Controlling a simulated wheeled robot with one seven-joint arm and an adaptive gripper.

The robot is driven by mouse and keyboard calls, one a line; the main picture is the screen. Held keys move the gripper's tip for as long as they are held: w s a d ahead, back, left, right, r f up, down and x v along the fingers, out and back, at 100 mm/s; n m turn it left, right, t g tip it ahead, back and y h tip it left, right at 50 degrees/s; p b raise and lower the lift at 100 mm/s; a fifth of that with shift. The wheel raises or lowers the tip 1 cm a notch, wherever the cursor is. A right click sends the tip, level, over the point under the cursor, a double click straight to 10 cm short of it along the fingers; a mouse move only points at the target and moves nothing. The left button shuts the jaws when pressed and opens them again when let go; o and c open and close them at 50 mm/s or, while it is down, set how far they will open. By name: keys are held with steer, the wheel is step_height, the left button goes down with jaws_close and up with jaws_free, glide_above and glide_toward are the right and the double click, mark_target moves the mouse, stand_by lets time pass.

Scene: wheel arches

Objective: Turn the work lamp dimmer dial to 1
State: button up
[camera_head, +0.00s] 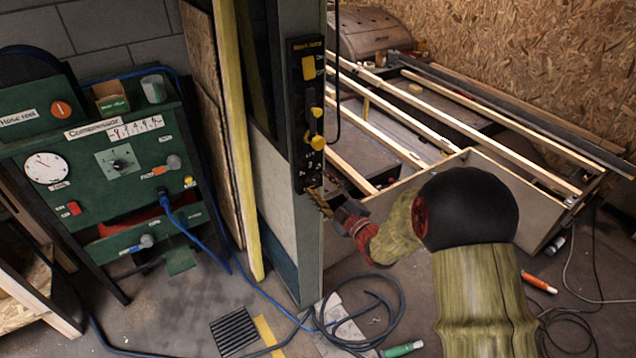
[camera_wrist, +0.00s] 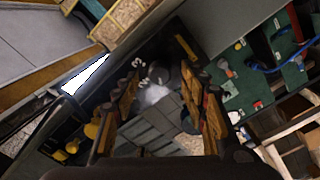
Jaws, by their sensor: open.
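A black control strip labelled "Work lamp" (camera_head: 303,110) is mounted upright on the grey post. It carries yellow knobs and levers, with white numerals (camera_head: 311,166) near its lower end. In the wrist view, a dark round dial (camera_wrist: 158,75) shows beyond my fingertips, with white numerals, including a 3 and a 2, to its left. Its pointer setting is too small to read. My gripper (camera_head: 322,200) is at the strip's lower end, below the numerals. In the wrist view my gripper (camera_wrist: 160,68) is open, its brown fingers apart and nothing held between them.
A green compressor panel (camera_head: 110,175) with a gauge, dial and plugs stands left. Wood boards (camera_head: 240,130) lean beside the post. A blue cable (camera_head: 262,288) and a black hose (camera_head: 365,335) lie on the floor. A timber-framed box (camera_head: 480,175) fills the right side.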

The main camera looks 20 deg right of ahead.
steer(key=v, duration=0.9)
steer(key=shift+s, duration=0.15)
steer(key=s+d+f+m+g+h, duration=0.1)
steer(key=d+f+m+g+h, duration=0.2)
steer(key=f, duration=0.6)
steer(key=s+d+f+m+g+h, duration=0.35)
steer(key=s+d+m+g, duration=0.35)
steer(key=s, duration=0.3)
steer(key=s+a+r+m+g+p, duration=0.25)
steer(key=s+a+r, duration=0.25)
steer(key=s+r, duration=0.45)
steer(key=s+a+r+m+g+p, duration=0.1)
steer(key=s+a+r+m+g, duration=0.3)
steer(key=s+r, duration=0.6)
steer(key=a+r+n+t+y+p, duration=0.1)
steer(key=a+r+t, duration=0.3)
steer(key=r, duration=0.5)
steer(key=shift+w+a+r+n+t, duration=0.25)
steer(key=shift+w+n+t, duration=0.1)
steer(key=shift+n, duration=0.5)
